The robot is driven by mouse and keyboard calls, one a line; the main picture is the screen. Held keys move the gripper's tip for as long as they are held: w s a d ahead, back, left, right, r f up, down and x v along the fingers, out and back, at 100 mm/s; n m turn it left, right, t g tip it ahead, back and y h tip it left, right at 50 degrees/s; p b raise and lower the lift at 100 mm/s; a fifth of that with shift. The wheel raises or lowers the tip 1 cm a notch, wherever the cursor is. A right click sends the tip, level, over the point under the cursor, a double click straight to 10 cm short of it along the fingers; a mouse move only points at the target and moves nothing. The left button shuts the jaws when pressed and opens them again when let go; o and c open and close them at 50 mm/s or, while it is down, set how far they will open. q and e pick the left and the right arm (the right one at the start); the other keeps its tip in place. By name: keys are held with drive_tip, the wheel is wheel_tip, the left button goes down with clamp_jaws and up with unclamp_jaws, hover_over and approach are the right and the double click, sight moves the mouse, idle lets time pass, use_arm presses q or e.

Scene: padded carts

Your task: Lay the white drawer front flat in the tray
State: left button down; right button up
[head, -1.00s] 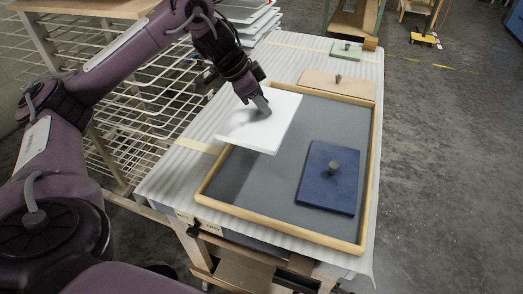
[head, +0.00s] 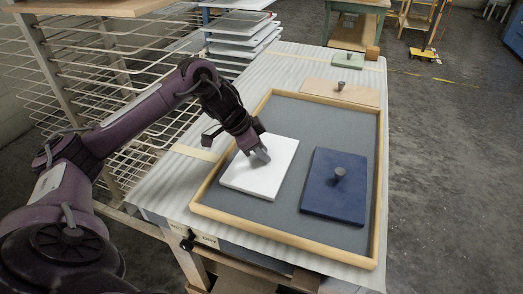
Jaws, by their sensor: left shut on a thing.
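The white drawer front (head: 262,178) is a plain white panel in the left half of the tray, inside the rim. It looks level and on or very close to the grey floor; I cannot tell whether it touches. The tray (head: 280,223) has a wooden rim and a grey lining. My left gripper (head: 261,157) is over the middle of the white panel, shut on its knob, which the fingers hide. A blue drawer front (head: 338,198) with a dark round knob lies in the right half of the tray, apart from the white one. My right gripper is not in view.
A light wooden drawer front (head: 325,91) and a small green one (head: 347,61) lie beyond the tray on the padded cart top (head: 180,190). A wire rack (head: 100,60) and stacked white panels (head: 240,40) stand left and behind. The tray's far part is clear.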

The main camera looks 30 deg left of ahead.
use_arm(q)
drive_tip(key=c, duration=1.5)
unclamp_jaws()
drive_tip(key=shift+c, duration=0.2)
drive_tip(key=o, duration=0.4)
drive_tip(key=shift+r, duration=0.1)
wheel_tip(320, 180, up, 4)
drive_tip(key=p, duration=0.4)
wheel_tip(320, 180, up, 5)
drive_tip(key=p, duration=0.5)
